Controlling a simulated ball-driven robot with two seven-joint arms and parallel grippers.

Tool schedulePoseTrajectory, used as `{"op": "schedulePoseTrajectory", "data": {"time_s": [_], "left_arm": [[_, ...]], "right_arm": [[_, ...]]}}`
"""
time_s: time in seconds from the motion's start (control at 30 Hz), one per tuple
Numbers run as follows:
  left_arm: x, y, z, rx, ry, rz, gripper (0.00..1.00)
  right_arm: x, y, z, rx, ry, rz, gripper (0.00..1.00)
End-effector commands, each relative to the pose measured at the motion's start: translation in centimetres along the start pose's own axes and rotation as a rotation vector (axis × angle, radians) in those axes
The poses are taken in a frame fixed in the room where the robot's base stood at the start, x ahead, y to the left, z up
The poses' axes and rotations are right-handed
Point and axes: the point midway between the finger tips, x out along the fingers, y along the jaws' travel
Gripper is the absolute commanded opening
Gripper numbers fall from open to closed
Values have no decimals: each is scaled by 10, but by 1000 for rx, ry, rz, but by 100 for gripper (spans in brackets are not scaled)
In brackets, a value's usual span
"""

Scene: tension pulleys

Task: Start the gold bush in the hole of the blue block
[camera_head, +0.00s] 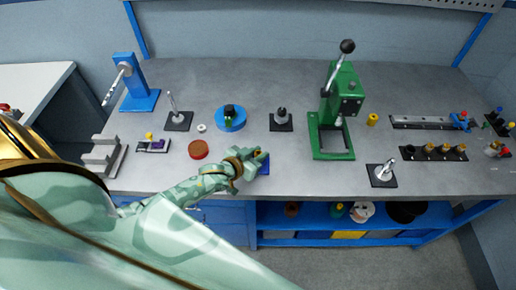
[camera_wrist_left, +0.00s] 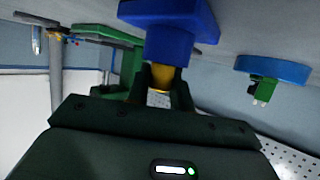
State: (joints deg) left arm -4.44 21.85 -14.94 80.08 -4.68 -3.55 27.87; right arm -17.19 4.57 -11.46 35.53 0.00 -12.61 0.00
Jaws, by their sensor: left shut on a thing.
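The blue block (camera_head: 264,168) sits near the front edge of the bench, partly hidden by my left gripper (camera_head: 256,158). In the left wrist view the blue block (camera_wrist_left: 170,42) is just beyond my fingertips. My left gripper is shut on the gold bush (camera_wrist_left: 163,77), which shows between the dark fingers. The bush's far end meets the near side of the block in the picture. The hole is hidden, so I cannot tell whether the bush's end is inside it. My right gripper is not in view.
A red-brown round dish (camera_head: 198,149) and a blue round stand with a green part (camera_head: 229,120) lie left of the block. A green lever press (camera_head: 335,115) stands to the right. A yellow cylinder (camera_head: 372,119) is beyond it. Bench space between block and press is clear.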

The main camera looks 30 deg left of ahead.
Motion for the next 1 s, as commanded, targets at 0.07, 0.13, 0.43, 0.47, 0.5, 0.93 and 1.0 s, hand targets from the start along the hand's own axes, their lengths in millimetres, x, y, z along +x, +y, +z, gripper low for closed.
{"op": "schedulePoseTrajectory", "data": {"time_s": [0.07, 0.13, 0.43, 0.47, 0.5, 0.93, 1.0], "left_arm": [[2, 0, 3, -1, 0, 0, 0], [4, 0, 5, -1, 0, 0, 0], [4, 0, 5, -1, -3, 0, 0], [4, 0, 5, -1, -3, 0, 0], [3, 0, 5, -1, -4, 1, 0], [1, -1, 1, 0, -7, 1, 0], [1, -1, 1, -1, -7, 1, 0]], "right_arm": [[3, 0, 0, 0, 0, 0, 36], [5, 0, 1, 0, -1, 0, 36], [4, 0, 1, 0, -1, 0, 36], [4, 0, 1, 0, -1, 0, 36], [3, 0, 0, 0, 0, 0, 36], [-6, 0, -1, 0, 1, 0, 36], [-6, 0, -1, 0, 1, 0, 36]]}}
